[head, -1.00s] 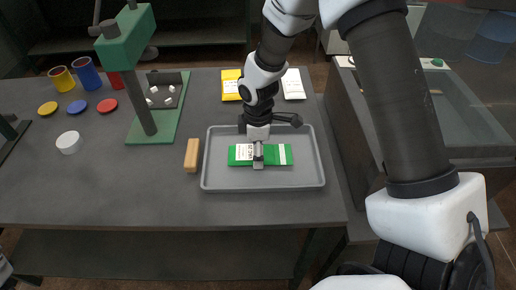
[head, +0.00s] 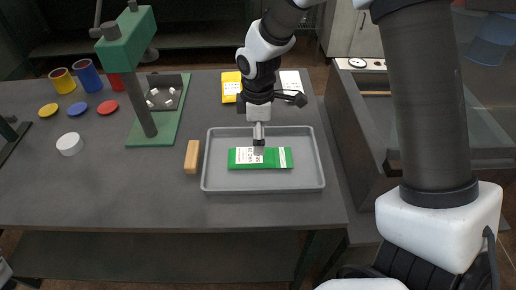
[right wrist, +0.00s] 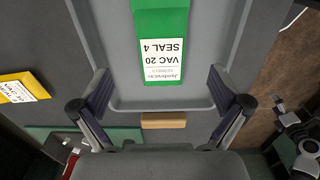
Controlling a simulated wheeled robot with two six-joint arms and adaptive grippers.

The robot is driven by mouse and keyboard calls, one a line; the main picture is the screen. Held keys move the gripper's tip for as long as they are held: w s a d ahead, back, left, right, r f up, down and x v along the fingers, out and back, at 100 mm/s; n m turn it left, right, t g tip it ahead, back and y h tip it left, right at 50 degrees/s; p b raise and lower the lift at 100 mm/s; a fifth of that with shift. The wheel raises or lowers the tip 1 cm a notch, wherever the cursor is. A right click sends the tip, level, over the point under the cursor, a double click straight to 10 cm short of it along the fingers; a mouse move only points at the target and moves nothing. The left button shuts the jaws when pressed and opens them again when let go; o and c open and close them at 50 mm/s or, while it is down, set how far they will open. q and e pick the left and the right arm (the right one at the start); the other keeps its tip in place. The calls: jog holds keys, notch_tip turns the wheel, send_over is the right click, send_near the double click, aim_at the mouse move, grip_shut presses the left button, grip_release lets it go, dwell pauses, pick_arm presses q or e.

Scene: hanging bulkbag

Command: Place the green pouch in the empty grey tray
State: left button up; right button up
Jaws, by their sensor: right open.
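The green pouch (head: 272,158), with a white printed label, lies flat inside the grey tray (head: 213,178). In the right wrist view the pouch (right wrist: 181,18) and its label lie ahead of the fingers, with the tray rim (right wrist: 130,104) nearer. My right gripper (head: 259,140) is above the far edge of the pouch, apart from it. Its two fingers (right wrist: 161,90) are spread wide with nothing between them. The gripper hides a little of the tray's far side. My left gripper is not in view.
A wooden block (head: 192,157) lies just left of the tray. A yellow pouch (head: 231,86) and a white pouch (head: 290,82) lie behind it. A green press-like stand (head: 126,45), a parts tray (head: 172,92), cups and coloured lids stand at left. The front table strip is clear.

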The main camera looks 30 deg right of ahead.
notch_tip(320, 180, up, 5)
jog(key=shift+r, duration=0.15)
